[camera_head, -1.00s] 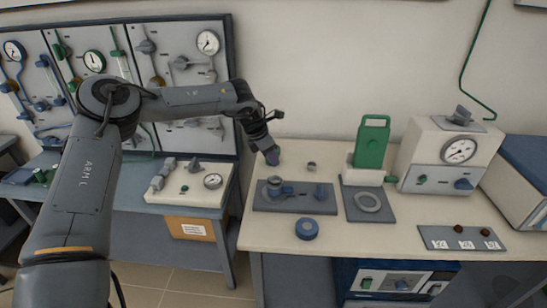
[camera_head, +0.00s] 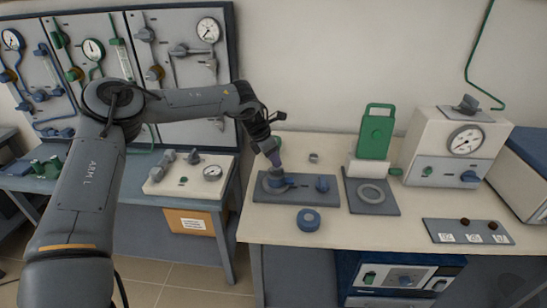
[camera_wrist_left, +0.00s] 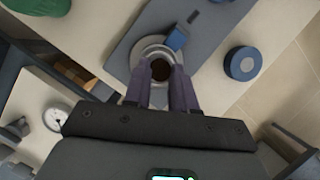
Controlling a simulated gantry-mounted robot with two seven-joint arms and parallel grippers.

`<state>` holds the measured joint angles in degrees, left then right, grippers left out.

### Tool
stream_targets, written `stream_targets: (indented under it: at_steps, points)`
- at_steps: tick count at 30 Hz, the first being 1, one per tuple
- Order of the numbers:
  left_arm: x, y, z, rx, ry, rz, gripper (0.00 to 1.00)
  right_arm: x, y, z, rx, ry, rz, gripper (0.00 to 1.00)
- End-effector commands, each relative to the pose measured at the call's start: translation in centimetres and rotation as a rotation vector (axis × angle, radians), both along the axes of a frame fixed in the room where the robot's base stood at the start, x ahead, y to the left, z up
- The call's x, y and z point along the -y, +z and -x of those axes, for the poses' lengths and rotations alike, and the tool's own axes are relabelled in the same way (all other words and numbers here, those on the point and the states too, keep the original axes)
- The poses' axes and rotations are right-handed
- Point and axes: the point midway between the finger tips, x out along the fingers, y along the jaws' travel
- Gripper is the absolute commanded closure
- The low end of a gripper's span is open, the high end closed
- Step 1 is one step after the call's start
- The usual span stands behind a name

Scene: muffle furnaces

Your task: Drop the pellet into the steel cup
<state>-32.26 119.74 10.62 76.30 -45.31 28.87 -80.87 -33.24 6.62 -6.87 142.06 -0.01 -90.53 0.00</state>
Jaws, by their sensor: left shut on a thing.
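My left gripper (camera_head: 276,166) points down at the round steel cup (camera_head: 266,184) on the grey base plate (camera_head: 320,200), and its fingers hide part of the cup. In the left wrist view the dark brown pellet (camera_wrist_left: 161,70) shows between the fingertips (camera_wrist_left: 161,80). The steel cup's pale rim (camera_wrist_left: 150,48) surrounds that spot, with a blue lever (camera_wrist_left: 177,38) beside it. The gripper is shut on the pellet. I cannot tell whether the pellet touches the cup. My right gripper is not in view.
A blue ring (camera_head: 308,219) lies in front of the base plate. A grey plate with a ring (camera_head: 371,194) and a green upright piece (camera_head: 376,133) stand to the right. Two brown pellets sit on a labelled grey strip (camera_head: 467,236). A gauge box (camera_head: 455,150) stands behind.

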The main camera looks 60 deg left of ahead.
Motion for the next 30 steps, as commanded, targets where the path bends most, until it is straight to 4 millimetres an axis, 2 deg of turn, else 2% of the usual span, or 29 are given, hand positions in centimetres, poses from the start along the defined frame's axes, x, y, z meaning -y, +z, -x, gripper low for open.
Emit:
stream_targets:
  at_steps: [30]
  points:
    - [0.02,-0.74,0.03,-0.001,0.000,0.000,1.00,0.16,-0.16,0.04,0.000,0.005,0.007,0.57]
